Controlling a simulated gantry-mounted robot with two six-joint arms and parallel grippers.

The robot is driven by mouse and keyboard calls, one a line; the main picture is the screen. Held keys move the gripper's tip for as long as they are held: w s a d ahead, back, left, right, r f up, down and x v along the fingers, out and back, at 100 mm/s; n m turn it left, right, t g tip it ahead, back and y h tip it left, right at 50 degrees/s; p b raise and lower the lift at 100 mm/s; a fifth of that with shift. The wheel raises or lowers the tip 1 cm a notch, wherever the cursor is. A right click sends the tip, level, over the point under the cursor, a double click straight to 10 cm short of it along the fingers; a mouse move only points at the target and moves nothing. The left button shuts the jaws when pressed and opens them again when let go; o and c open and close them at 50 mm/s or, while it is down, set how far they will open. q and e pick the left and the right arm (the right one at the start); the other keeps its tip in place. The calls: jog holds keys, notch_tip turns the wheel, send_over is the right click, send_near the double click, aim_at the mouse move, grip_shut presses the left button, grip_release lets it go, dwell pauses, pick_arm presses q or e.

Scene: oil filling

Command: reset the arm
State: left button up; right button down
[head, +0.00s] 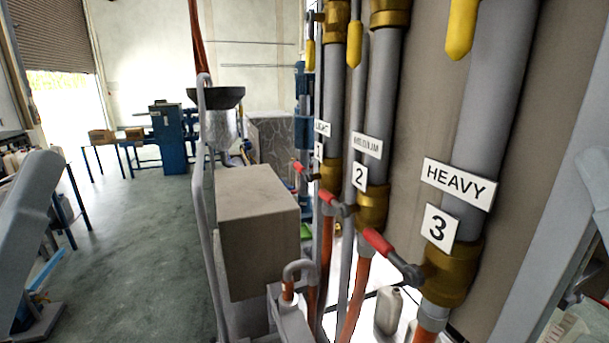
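Neither of my grippers shows in the head view. A grey, link-like shape shows at the left edge and another at the right edge, but no fingertips can be seen. Three upright grey pipes stand at the centre and right. They carry the labels LIGHT 1 (319,140), MEDIUM 2 (363,163) and HEAVY 3 (452,192). Each has a red-handled valve lever low on it: one by pipe 1 (300,169), one by pipe 2 (328,197) and one by pipe 3 (378,242). Yellow handles (461,28) hang higher up.
A grey box-like block (256,205) stands left of the pipes, with a funnel (217,110) behind it. A curved grey nozzle (298,268) with an orange hose is at the bottom centre. A pale container (388,310) stands below the pipes. Open floor (140,240) lies to the left.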

pick_arm(q)
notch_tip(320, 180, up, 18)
jog(key=p, duration=1.4)
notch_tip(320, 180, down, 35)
jog(key=b, duration=3.4)
jog(key=shift+b, duration=0.35)
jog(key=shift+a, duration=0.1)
